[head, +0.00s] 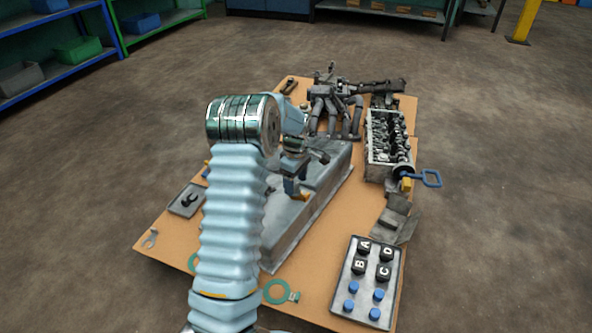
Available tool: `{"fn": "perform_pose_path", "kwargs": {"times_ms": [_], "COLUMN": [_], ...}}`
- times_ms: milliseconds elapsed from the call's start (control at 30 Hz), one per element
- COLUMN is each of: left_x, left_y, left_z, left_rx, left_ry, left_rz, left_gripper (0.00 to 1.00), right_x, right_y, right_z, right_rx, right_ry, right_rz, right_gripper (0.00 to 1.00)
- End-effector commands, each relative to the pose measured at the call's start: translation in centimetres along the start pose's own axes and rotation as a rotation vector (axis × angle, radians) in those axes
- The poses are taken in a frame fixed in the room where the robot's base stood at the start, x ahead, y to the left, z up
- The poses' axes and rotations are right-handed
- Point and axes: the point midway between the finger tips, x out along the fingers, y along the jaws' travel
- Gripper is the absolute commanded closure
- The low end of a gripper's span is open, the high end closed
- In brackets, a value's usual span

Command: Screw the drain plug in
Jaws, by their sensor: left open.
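A long grey metal housing (318,205), which looks like a pan or sump, lies across the middle of the wooden tabletop. My left arm comes up from the bottom and covers its left part. My left gripper (296,190) is open, pointing down over the housing, with blue and orange showing at its fingertips. I cannot tell whether it touches the housing, or whether anything lies between the fingers. I cannot make out the drain plug or its hole; either may be hidden by the arm and gripper. My right gripper is not in view.
A grey tray (345,302) with lettered black knobs and several blue caps sits front right. A cylinder head (379,150) and dark pipework (335,104) stand behind. A blue-handled tool (432,178) overhangs the right edge. A green ring (277,293) lies in front. Open floor surrounds the table.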

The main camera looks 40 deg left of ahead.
Motion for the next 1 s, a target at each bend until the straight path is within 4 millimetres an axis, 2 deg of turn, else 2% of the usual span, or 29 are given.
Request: {"fn": "perform_pose_path", "kwargs": {"times_ms": [33,200,533,900,933,1000], "left_x": [0.9,2.2,2.4,2.4,2.4,2.3], "left_y": [0.0,0.0,0.0,0.0,0.0,0.0], "left_z": [0.0,0.0,0.0,0.0,0.0,0.0], "left_rx": [0.000,0.001,0.001,0.001,0.001,0.013], "left_ry": [0.000,0.000,0.000,0.000,0.000,-0.001], "left_rz": [-0.002,0.000,0.001,0.001,0.001,0.001], "left_gripper": [0.32,0.32,0.33,0.90,0.94,0.94], "right_x": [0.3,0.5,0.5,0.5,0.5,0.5], "right_y": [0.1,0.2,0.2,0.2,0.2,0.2], "right_z": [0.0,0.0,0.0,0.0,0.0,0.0], "right_rx": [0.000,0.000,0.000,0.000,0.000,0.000], "right_ry": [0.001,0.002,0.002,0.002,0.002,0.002], "right_rz": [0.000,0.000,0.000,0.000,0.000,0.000], "right_gripper": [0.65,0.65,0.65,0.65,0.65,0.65]}}
